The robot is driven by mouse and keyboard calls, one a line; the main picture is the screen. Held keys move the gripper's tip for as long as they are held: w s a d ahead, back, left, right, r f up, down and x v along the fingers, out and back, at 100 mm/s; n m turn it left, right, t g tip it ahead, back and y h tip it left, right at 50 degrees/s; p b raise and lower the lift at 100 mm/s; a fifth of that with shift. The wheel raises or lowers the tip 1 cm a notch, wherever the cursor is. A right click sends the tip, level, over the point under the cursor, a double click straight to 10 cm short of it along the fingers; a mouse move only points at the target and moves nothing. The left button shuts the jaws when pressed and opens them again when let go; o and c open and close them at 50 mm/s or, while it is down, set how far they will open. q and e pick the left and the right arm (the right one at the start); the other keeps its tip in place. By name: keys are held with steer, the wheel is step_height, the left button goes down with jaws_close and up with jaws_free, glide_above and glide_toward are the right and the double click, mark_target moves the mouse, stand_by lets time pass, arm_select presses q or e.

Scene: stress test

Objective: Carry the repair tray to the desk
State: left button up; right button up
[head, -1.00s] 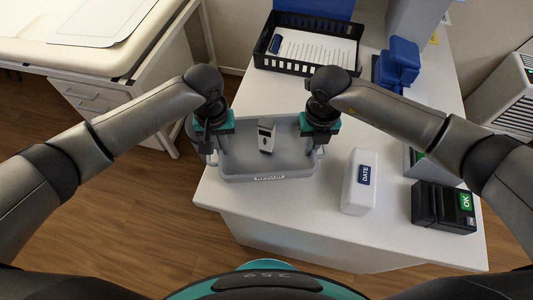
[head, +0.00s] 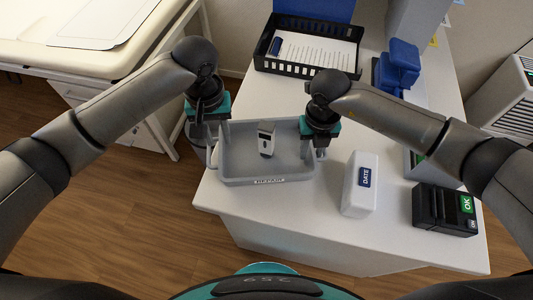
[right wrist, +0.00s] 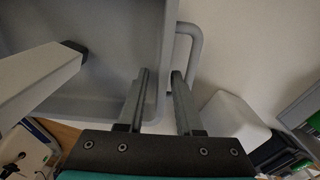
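The grey repair tray (head: 290,170), with a label on its front, sits at the left edge of the white desk (head: 285,215). A small grey and white device (head: 266,141) lies in it. My left gripper (head: 207,134) is over the tray's left end, above the left handle (head: 213,154), and looks open and clear of it. My right gripper (head: 320,146) is at the tray's right end. In the right wrist view its fingers (right wrist: 160,100) are apart, close to the tray wall (right wrist: 110,60) and the right handle (right wrist: 194,45), not closed on either.
A white box marked DATE (head: 360,185) stands right of the tray. A black OK device (head: 444,208) is farther right. A black paper basket (head: 306,65) and a blue object (head: 397,65) are behind. A cream-topped bench (head: 85,52) is at left.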

steer(key=shift+r, duration=0.1)
arm_select(q)
step_height(320, 180, up, 6)
steer(key=shift+f, duration=0.1)
arm_select(e)
step_height(320, 180, up, 12)
stand_by(0.4)
stand_by(0.4)
